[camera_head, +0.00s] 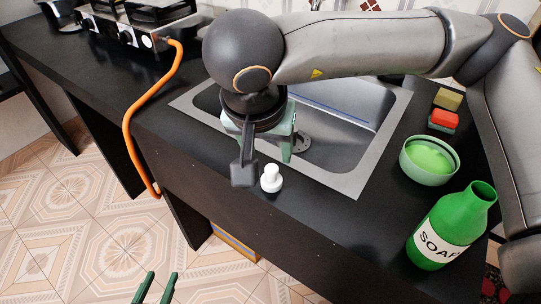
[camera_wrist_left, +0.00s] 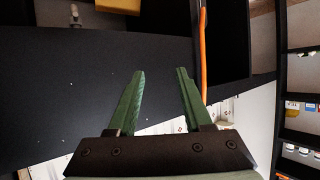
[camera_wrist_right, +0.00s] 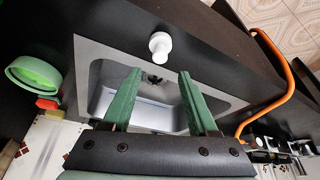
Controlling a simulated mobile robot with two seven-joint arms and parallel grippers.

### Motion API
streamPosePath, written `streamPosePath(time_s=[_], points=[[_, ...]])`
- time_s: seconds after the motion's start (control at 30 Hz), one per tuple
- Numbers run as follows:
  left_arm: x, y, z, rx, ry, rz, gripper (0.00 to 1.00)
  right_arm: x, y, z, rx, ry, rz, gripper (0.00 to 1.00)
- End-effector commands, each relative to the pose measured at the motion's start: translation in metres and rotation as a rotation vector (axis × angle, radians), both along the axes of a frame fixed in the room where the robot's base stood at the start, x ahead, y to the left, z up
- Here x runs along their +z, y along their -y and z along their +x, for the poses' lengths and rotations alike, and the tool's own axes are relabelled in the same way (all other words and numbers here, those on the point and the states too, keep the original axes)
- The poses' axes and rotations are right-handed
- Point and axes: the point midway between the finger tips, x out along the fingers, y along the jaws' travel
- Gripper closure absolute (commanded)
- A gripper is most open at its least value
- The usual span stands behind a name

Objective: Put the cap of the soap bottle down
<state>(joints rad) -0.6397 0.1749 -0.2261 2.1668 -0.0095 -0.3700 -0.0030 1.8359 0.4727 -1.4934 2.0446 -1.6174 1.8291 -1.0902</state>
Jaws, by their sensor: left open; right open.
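The white cap (camera_head: 271,180) stands upright on the black counter, between the sink and the front edge. It also shows in the right wrist view (camera_wrist_right: 160,47), just beyond the fingertips. My right gripper (camera_wrist_right: 160,74) is open and empty; in the head view its arm hides part of it. Its fingers point toward the cap with a visible gap. The green soap bottle (camera_head: 446,232) stands at the right of the counter with its mouth open and uncapped. My left gripper (camera_wrist_left: 160,71) is open and empty, low in front of the counter; its fingertips show in the head view (camera_head: 156,285).
The sink (camera_head: 345,175) lies behind the cap. A bowl of green liquid (camera_head: 430,160) and sponges (camera_head: 444,118) stand right of it. An orange hose (camera_head: 127,125) runs from the stove (camera_head: 130,30) over the front edge. Counter beside the cap is clear.

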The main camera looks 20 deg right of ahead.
Motion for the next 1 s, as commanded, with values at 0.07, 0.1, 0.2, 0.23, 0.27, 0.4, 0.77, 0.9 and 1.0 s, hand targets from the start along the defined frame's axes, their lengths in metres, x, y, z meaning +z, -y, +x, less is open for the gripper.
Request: streamPosePath(time_s=[0.07,0.1,0.2,0.23,0.27,0.4,0.77,0.9,1.0], points=[[-0.010,0.000,-0.007,0.003,-0.054,0.000,0.50,0.015,-0.003,-0.005,0.003,0.001,0.000,0.41],[-0.016,0.000,-0.010,0.004,-0.078,0.001,0.50,0.020,-0.004,-0.007,0.002,0.001,0.000,0.41],[-0.025,0.001,-0.016,0.006,-0.120,-0.001,0.50,0.029,-0.006,-0.010,0.002,0.000,-0.001,0.41],[-0.027,0.001,-0.017,0.006,-0.128,0.000,0.50,0.031,-0.007,-0.011,0.002,0.000,-0.001,0.41],[-0.028,0.001,-0.018,0.007,-0.135,-0.001,0.50,0.033,-0.007,-0.012,0.001,0.000,0.000,0.41],[-0.032,0.001,-0.020,0.007,-0.149,-0.001,0.50,0.036,-0.007,-0.013,0.001,-0.001,-0.001,0.41],[-0.032,0.001,-0.020,0.007,-0.148,0.000,0.50,0.035,-0.007,-0.013,0.001,-0.001,-0.001,0.41],[-0.032,0.001,-0.020,0.007,-0.148,-0.001,0.50,0.035,-0.007,-0.013,0.001,-0.001,-0.001,0.41],[-0.032,0.001,-0.020,0.007,-0.148,-0.001,0.50,0.035,-0.007,-0.013,0.001,-0.001,-0.001,0.41]])
